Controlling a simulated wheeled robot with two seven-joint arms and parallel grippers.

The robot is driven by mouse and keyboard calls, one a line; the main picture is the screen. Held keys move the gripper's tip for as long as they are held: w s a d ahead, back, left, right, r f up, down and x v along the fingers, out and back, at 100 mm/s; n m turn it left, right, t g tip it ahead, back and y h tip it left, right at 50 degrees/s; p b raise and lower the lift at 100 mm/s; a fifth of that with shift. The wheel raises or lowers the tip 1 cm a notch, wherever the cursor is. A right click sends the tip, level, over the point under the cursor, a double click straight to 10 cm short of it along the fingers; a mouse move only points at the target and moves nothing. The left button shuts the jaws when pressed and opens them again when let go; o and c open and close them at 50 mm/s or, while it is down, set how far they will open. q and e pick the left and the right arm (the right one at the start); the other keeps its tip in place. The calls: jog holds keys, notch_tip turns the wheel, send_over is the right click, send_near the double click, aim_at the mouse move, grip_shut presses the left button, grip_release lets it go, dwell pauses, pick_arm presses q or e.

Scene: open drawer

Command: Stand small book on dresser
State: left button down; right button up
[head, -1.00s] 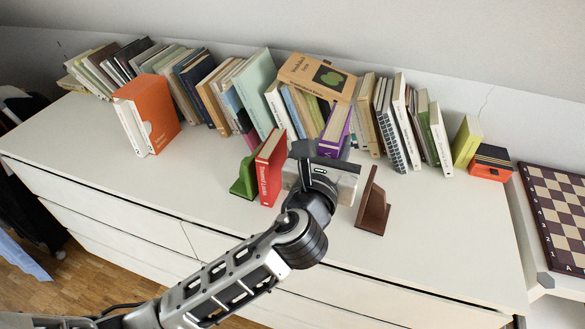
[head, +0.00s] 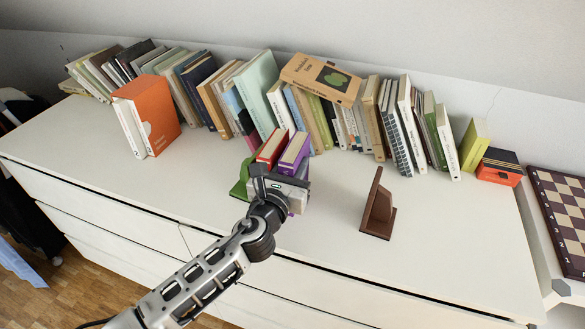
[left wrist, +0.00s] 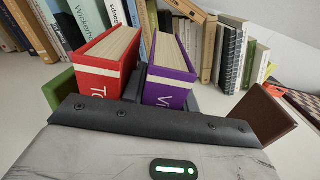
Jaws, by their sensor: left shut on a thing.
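The small purple book (head: 294,152) stands upright on the dresser top (head: 330,215), or just above it; its base is hidden. My left gripper (head: 279,182) is shut on it from the front. In the left wrist view the purple book (left wrist: 168,75) sits between my dark fingers, with one finger between it and the red book (left wrist: 105,65). The red book (head: 272,147) stands upright close to its left. A green bookend (head: 240,187) is left of the red book. A brown bookend (head: 378,208) stands apart to the right. My right gripper is out of view.
A long row of books (head: 195,85) lines the wall behind, with a tan book (head: 320,78) lying across it. The dresser top between the purple book and the brown bookend is clear.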

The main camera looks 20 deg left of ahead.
pick_arm(q)
jog(key=shift+r, duration=0.1)
jog(key=c, duration=1.4)
grip_release()
jog(key=shift+o, duration=0.2)
